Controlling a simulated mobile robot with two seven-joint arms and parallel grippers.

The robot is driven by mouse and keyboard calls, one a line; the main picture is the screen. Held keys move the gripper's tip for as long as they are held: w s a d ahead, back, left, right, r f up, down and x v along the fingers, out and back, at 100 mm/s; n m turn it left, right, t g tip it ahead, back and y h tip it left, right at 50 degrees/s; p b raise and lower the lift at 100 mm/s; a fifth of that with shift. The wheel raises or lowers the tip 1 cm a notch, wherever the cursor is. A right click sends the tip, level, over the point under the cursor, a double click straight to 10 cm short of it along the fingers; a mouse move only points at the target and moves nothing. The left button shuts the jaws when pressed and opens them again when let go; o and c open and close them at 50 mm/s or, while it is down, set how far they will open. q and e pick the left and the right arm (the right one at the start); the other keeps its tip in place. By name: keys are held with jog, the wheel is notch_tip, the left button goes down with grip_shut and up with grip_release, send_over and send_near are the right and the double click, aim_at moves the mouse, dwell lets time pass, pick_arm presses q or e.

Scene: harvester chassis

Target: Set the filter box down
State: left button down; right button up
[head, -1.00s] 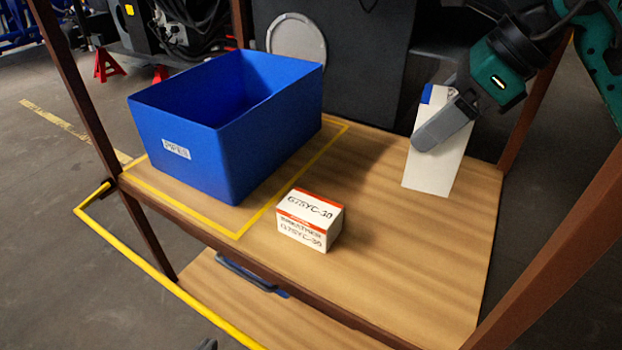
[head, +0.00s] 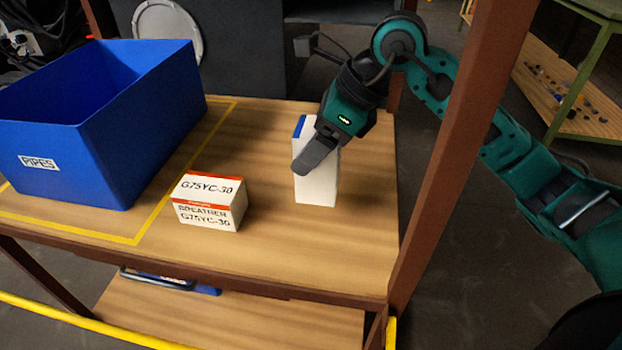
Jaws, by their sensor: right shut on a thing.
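A tall white box with a blue edge at its top (head: 318,190) stands upright at the right part of the wooden shelf top (head: 290,265); its base looks to be at the surface, though I cannot tell whether it bears on it. My right gripper (head: 312,155) comes from the upper right and is shut on this box near its top. One grey finger lies across its front; the other finger is hidden behind it. A second white box with red bands, marked G75YC-30 (head: 209,215), sits apart to the left. My left gripper is not in view.
A blue bin labelled PIPES (head: 80,165) stands at the left inside a yellow outline. A brown post (head: 455,150) rises at the right, in front of my right arm. The shelf is clear between the boxes and along the front. A lower shelf (head: 240,320) shows below.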

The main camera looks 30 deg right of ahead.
aim_at(312, 172)
notch_tip(312, 172, down, 6)
jog(key=shift+f+b, duration=0.1)
jog(key=shift+b, duration=0.55)
jog(key=o, duration=1.4)
jog(key=shift+r, duration=0.25)
jog(key=p+v, duration=0.2)
jog(key=v, duration=0.9)
jog(key=shift+d+r, duration=0.2)
jog(key=shift+r, duration=0.1)
